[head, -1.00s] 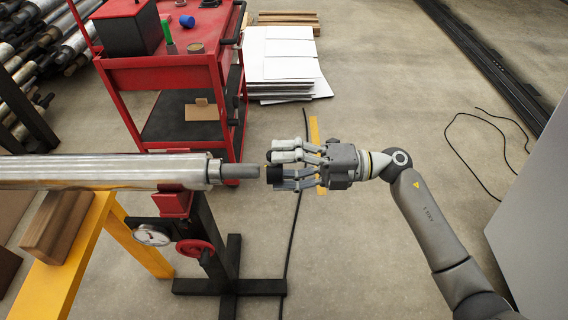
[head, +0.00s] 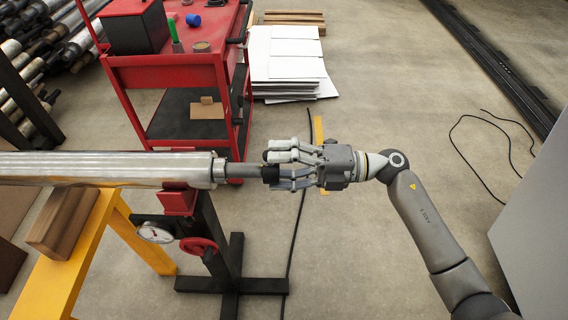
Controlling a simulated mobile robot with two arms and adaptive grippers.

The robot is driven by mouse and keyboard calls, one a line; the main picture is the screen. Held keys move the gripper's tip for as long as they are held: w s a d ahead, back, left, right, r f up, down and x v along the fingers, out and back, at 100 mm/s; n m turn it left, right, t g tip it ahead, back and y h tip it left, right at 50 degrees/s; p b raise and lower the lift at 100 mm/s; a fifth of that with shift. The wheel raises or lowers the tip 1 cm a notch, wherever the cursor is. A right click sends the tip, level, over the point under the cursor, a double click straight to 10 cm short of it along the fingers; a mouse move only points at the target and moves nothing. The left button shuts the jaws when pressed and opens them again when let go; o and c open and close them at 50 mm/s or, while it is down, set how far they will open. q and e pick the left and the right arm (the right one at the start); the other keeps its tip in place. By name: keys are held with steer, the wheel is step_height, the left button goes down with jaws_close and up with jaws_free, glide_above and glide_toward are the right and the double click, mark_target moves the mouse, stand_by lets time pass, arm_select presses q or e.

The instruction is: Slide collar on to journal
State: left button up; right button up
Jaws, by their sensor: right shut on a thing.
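A long silver roller (head: 120,169) lies level on the left, and its narrow grey journal (head: 243,171) points right. My right gripper (head: 285,172) is shut on a small black collar (head: 270,174). The collar is at the journal's tip, in line with it. The two look touching or nearly so, and I cannot tell whether the tip is inside the collar. The fingers hide part of the collar. My left gripper is not in view.
A black stand with a red support (head: 180,201), a dial gauge and a red handwheel (head: 199,246) is under the roller. A yellow trestle (head: 75,262) is at lower left. A red tool cart (head: 180,72) stands behind. Floor right of the stand is mostly clear.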

mark_target(252, 165)
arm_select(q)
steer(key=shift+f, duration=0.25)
arm_select(e)
steer(key=shift+a, duration=0.9)
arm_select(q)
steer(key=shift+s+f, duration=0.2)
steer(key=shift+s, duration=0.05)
arm_select(e)
steer(key=shift+a, duration=0.3)
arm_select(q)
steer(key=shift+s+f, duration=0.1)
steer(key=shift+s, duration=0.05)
arm_select(e)
steer(key=shift+a, duration=0.3)
arm_select(q)
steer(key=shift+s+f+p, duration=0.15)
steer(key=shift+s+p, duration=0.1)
steer(key=shift+p, duration=0.1)
arm_select(e)
steer(key=shift+a, duration=0.35)
steer(key=shift+a, duration=0.2)
steer(key=shift+a, duration=0.3)
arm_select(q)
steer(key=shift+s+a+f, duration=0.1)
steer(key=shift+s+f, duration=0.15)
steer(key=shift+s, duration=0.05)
arm_select(e)
steer(key=shift+a, duration=0.1)
